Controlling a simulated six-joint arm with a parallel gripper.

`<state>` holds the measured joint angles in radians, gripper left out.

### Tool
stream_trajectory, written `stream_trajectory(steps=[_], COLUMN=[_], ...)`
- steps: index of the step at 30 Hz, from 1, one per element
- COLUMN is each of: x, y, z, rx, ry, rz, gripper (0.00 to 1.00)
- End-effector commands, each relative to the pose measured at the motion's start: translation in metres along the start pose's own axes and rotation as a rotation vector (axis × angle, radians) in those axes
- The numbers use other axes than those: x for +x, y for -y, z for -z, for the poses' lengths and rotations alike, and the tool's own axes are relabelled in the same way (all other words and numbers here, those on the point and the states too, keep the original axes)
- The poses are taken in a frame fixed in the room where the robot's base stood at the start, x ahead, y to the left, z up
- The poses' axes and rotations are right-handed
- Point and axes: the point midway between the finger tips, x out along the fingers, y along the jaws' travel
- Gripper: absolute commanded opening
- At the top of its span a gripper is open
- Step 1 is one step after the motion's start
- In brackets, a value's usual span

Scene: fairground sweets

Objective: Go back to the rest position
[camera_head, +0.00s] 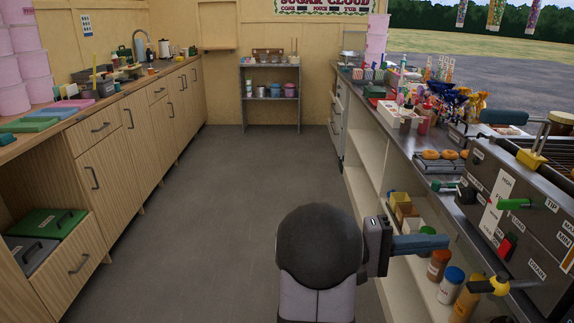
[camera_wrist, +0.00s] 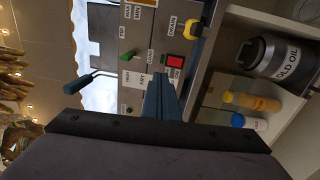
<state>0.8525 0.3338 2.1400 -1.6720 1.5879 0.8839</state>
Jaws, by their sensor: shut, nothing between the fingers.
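My gripper (camera_head: 438,242) is at the lower right of the head view, with its blue-grey fingers pointing right toward the counter. The fingers are together and hold nothing. In the wrist view my gripper (camera_wrist: 160,88) shows its closed fingers in front of a grey control panel (camera_wrist: 140,50). The panel has a red switch (camera_wrist: 174,61), a green lever (camera_wrist: 126,57) and a yellow lever (camera_wrist: 191,28). I cannot tell whether the fingertips touch anything.
The steel appliance (camera_head: 545,215) stands on the right counter, with shelves of bottles (camera_head: 451,285) below. The wrist view shows an "OLD OIL" can (camera_wrist: 280,57) on a shelf. The grey floor aisle (camera_head: 240,180) is clear. Wooden cabinets (camera_head: 105,165) line the left.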

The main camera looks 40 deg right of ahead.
Motion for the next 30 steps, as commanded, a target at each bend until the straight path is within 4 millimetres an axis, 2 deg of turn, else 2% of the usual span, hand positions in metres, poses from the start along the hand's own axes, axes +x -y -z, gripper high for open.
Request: stream_trajectory(steps=[4,6,8,10,14,15,18,20,21,25,29,30], x=[0.0,-0.001,-0.004,-0.013,-0.044,-0.058,-0.095,-0.12,-0.139,-0.207,-0.28,-0.303], y=[0.006,0.02,0.045,0.081,0.15,0.169,0.206,0.223,0.232,0.249,0.25,0.247], z=[0.005,0.009,0.005,-0.007,-0.04,-0.051,-0.077,-0.089,-0.095,-0.107,-0.116,-0.121], rx=[-0.102,-0.186,-0.271,-0.365,-0.499,-0.524,-0.55,-0.542,-0.529,-0.464,-0.376,-0.35], ry=[-0.02,-0.041,-0.045,-0.043,-0.037,-0.035,-0.032,-0.033,-0.04,-0.077,-0.123,-0.137], rz=[0.022,0.076,0.173,0.314,0.597,0.684,0.895,1.013,1.086,1.298,1.468,1.513], gripper=[0.0,0.0,0.0,0.0,0.0,0.0,0.0,0.0,0.0,0.0,0.0,0.0])
